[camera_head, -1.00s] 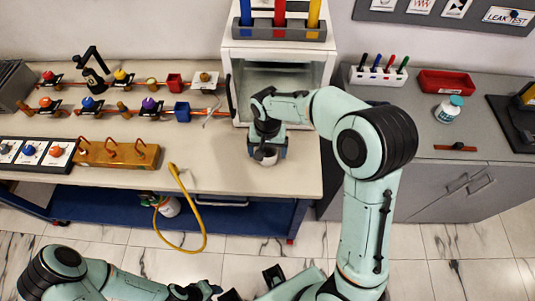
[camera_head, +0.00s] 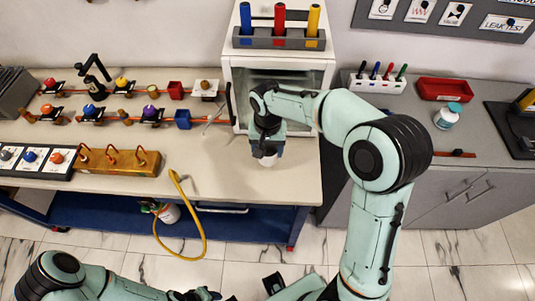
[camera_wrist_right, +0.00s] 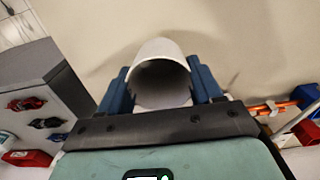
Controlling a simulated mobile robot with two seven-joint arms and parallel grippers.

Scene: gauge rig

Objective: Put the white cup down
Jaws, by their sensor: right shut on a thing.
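The white cup (camera_head: 266,160) is between the blue fingers of my right gripper (camera_head: 267,148), over the front part of the beige workbench (camera_head: 215,165), before the white cabinet. In the right wrist view the cup (camera_wrist_right: 162,62) shows its round dark opening towards the camera, with a finger of my right gripper (camera_wrist_right: 161,84) on each side. The gripper is shut on the cup. I cannot tell whether the cup's base touches the bench. My left arm is at the bottom left of the head view; its gripper end (camera_head: 197,294) is small and partly cut off.
The white cabinet (camera_head: 322,48) stands right behind the cup. A blue bin (camera_head: 183,118), a yellow hose (camera_head: 190,215) and a wooden block with hooks (camera_head: 115,165) lie to the left. The bench around the cup is clear. A grey counter (camera_head: 420,122) stands to the right.

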